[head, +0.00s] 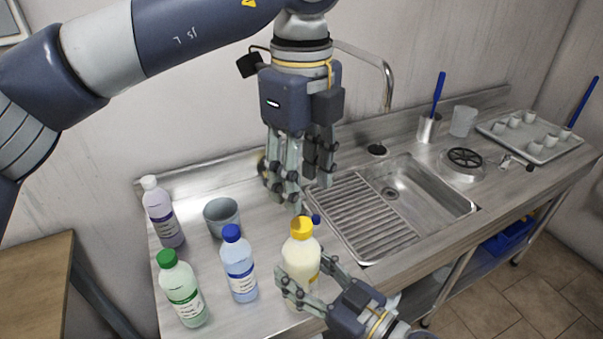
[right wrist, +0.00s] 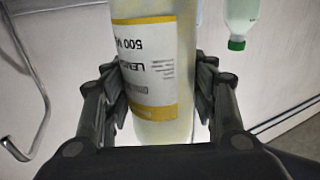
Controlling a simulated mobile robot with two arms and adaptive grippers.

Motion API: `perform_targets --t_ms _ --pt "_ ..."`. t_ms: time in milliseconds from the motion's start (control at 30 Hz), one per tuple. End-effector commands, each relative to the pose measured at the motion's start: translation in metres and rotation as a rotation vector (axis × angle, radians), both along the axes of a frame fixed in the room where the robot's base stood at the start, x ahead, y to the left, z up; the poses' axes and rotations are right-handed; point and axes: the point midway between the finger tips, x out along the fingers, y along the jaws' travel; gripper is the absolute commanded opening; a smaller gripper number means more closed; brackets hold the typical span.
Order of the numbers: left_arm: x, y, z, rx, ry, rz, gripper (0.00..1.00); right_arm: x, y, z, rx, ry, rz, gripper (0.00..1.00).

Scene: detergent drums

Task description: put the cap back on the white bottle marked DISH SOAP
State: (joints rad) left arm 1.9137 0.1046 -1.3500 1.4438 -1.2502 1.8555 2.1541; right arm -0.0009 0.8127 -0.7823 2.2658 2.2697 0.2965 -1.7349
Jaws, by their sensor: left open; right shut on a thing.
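My right gripper (head: 305,286) is shut on a pale cream bottle (head: 300,262) with a yellow cap (head: 301,227). In the right wrist view the same bottle (right wrist: 160,75) appears upside down, with a white and yellow label partly reading "LEM" and "500". I cannot read DISH SOAP on any bottle. My left gripper (head: 297,190) is open, fingers pointing down, above and behind the yellow cap. A bottle with a whitish top (head: 162,212) stands at the left; I cannot tell whether that top is a cap.
A blue-capped bottle (head: 239,264) and a green-capped bottle (head: 182,290) stand left of the held bottle. A grey cup (head: 221,216) stands behind them. The sink (head: 440,200) and ribbed drainer (head: 362,215) lie to the right. A tray of small cups (head: 545,153) is far right.

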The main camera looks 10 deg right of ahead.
Motion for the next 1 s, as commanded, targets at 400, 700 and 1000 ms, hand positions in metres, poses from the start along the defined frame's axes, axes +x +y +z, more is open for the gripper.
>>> perform_targets --t_ms 400,700,1000 --pt "0.000 0.001 -0.042 0.002 0.004 -0.001 0.45 0.000 0.000 0.002 0.002 -0.004 0.001 0.00" --pt "0.000 0.000 -0.076 0.000 0.001 -0.001 0.45 0.000 0.000 0.002 0.002 -0.004 0.001 0.00" --pt "0.000 0.000 -0.080 0.000 0.000 0.000 0.45 0.000 0.000 0.002 0.002 -0.004 0.001 0.00"
